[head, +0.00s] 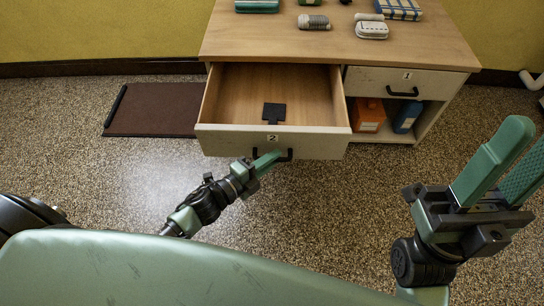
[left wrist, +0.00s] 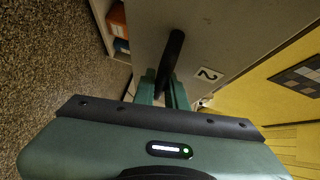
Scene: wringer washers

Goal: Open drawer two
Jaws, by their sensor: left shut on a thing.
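Drawer two (head: 225,138), marked with a "2" label, stands well out of the wooden-topped cabinet. Its inside shows, with a small flat black piece (head: 274,112) on its floor. My left gripper (head: 267,160) is at the drawer front, shut on its black bar handle (head: 287,155). In the left wrist view the green fingers (left wrist: 163,92) are around the dark handle (left wrist: 171,55), beside the "2" label (left wrist: 208,74). My right gripper (head: 507,168) is at the right, raised in front, with its two green fingers apart and nothing between them.
Drawer one (head: 370,82) at the right is shut. Below it, an open shelf holds an orange container (head: 368,116) and a blue one (head: 407,117). Small items lie on the cabinet top (head: 270,40). A brown mat (head: 155,108) lies left; the speckled floor around is clear.

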